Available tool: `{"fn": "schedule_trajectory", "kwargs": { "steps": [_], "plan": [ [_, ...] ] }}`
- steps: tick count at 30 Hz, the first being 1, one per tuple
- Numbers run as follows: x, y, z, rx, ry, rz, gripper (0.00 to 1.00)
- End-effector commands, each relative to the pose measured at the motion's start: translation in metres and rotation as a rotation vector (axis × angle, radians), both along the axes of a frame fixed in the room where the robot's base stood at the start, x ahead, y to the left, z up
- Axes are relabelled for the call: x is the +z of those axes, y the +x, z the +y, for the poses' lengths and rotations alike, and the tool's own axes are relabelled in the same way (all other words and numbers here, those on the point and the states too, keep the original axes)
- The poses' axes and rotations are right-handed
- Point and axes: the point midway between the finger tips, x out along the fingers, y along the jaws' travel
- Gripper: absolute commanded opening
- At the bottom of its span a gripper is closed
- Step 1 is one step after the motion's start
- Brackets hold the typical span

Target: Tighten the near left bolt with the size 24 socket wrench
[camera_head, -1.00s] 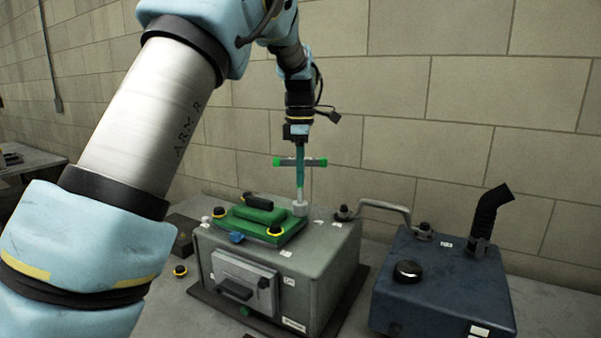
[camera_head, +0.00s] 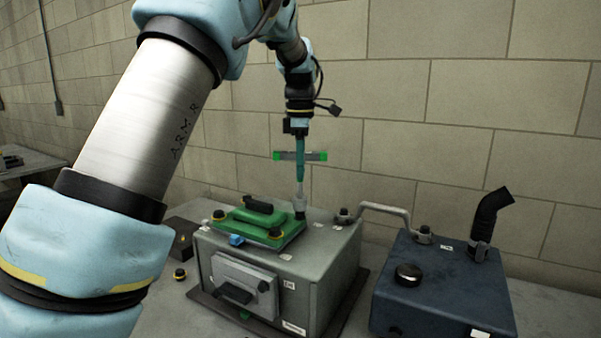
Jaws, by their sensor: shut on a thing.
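My gripper (camera_head: 297,129) is shut on the upper shaft of a teal T-handle socket wrench (camera_head: 300,172) with a green-ended crossbar. The wrench hangs upright over the right corner of the green cover (camera_head: 262,223) on the grey engine block. Its pale socket (camera_head: 300,203) is just above a dark bolt (camera_head: 300,215); I cannot tell whether they touch. Other bolts sit at the cover's left corner (camera_head: 219,215), its front corner (camera_head: 275,232) and its back edge (camera_head: 247,197). The socket's size marking is not readable.
The grey engine block (camera_head: 328,258) stands on a dark base. A blue tank (camera_head: 440,285) with a bent black pipe (camera_head: 490,212) and a curved metal pipe (camera_head: 385,206) is at right. A small dark knob (camera_head: 180,275) lies on the bench at left. A block wall is behind.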

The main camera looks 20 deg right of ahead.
Motion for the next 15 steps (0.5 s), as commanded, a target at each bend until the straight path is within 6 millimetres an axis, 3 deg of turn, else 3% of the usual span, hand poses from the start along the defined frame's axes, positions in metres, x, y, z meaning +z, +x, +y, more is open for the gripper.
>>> {"fn": "schedule_trajectory", "kwargs": {
  "steps": [6,15],
  "plan": [
    [0.0119,0.0004,0.0000,0.000,-0.001,-0.002,0.00],
    [0.0134,0.0003,-0.0001,0.000,-0.002,-0.001,0.00]
  ]
}}
